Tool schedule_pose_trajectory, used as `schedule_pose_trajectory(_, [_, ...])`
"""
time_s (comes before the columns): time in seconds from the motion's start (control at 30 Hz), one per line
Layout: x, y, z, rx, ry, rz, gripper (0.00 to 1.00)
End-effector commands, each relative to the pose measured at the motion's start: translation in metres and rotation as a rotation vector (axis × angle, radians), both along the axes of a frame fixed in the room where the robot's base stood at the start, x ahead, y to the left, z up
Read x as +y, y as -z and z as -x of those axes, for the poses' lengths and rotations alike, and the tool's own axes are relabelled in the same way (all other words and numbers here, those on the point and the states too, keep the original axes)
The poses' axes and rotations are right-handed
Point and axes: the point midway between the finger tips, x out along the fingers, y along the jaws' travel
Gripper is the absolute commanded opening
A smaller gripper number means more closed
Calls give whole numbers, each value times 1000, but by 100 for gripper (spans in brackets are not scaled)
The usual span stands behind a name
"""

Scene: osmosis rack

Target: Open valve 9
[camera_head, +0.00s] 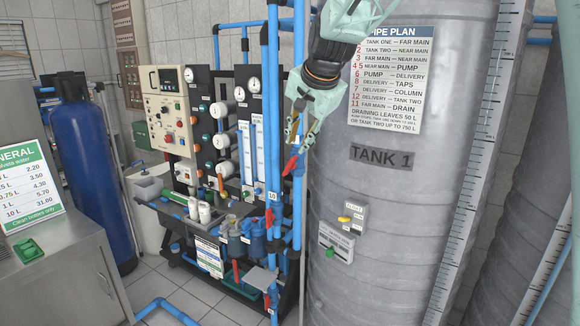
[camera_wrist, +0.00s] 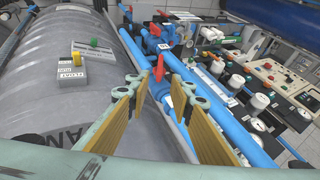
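My gripper (camera_head: 298,135) is open and empty beside the vertical blue pipes, left of Tank 1. It also shows in the wrist view (camera_wrist: 160,88), with its two tan finger pads wide apart. A red valve handle (camera_head: 290,165) is just below the fingertips. In the wrist view a red handle (camera_wrist: 159,68) shows just beyond the gap between the fingers, apart from both pads. Another red handle (camera_head: 269,217) is lower on the blue pipes, near a small tag that seems to read 10 (camera_head: 271,196). I cannot read a number 9 on any valve.
Tank 1 (camera_head: 380,210) stands close at the right, with a small switch box (camera_head: 352,218) on it. The gauge panel (camera_head: 245,90) and control box (camera_head: 170,108) are behind, left of the pipes. A counter (camera_head: 60,270) is at the left.

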Motion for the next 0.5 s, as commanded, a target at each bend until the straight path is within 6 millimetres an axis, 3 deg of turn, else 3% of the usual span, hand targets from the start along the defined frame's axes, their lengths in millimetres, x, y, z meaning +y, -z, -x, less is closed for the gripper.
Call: schedule_pose_trajectory(0.5, [10,39,-25,3,-1,1,21])
